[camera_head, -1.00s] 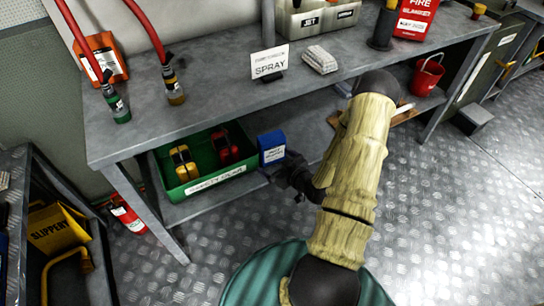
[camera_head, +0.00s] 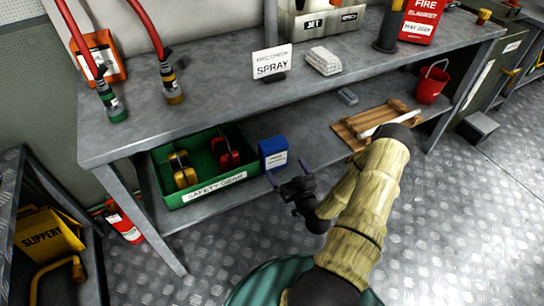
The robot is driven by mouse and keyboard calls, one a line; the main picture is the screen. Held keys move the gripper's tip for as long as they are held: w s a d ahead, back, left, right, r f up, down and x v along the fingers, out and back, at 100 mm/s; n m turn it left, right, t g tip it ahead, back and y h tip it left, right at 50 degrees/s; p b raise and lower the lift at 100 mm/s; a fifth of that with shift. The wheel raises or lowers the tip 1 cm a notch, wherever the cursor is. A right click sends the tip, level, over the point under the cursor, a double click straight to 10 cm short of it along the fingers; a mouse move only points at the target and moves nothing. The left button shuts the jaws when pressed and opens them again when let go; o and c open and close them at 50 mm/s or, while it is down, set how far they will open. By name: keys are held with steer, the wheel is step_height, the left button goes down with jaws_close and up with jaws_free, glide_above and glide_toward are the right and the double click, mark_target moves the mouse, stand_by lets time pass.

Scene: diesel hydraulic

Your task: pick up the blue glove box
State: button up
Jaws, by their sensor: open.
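The blue glove box (camera_head: 273,152) stands upright on the lower shelf of the workbench, just right of the green safety gear bin. It has a pale label on its front face. My gripper (camera_head: 288,173) is in front of the box and slightly to its right. Its two thin fingers are spread wide and point toward the shelf, with nothing between them. The left fingertip is close to the lower front of the box; I cannot tell whether it touches. The box is almost fully in view.
The green bin (camera_head: 205,193) holds yellow and red ear defenders. The upper bench top (camera_head: 215,95) overhangs the shelf. The floor in front is clear.

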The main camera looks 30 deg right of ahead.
mark_target(276, 152)
steer(key=w+b, duration=0.2)
steer(key=w, duration=0.6)
steer(key=shift+w+d, duration=0.2)
steer(key=shift+w, duration=0.2)
steer(key=shift+w, duration=0.1)
steer(key=w, duration=0.1)
steer(key=w+b, duration=0.1)
steer(key=w, duration=0.1)
steer(key=w+b, duration=0.1)
steer(key=w, duration=0.1)
steer(key=shift+d+r, duration=0.2)
steer(key=shift+r, duration=0.1)
steer(key=c, duration=0.8)
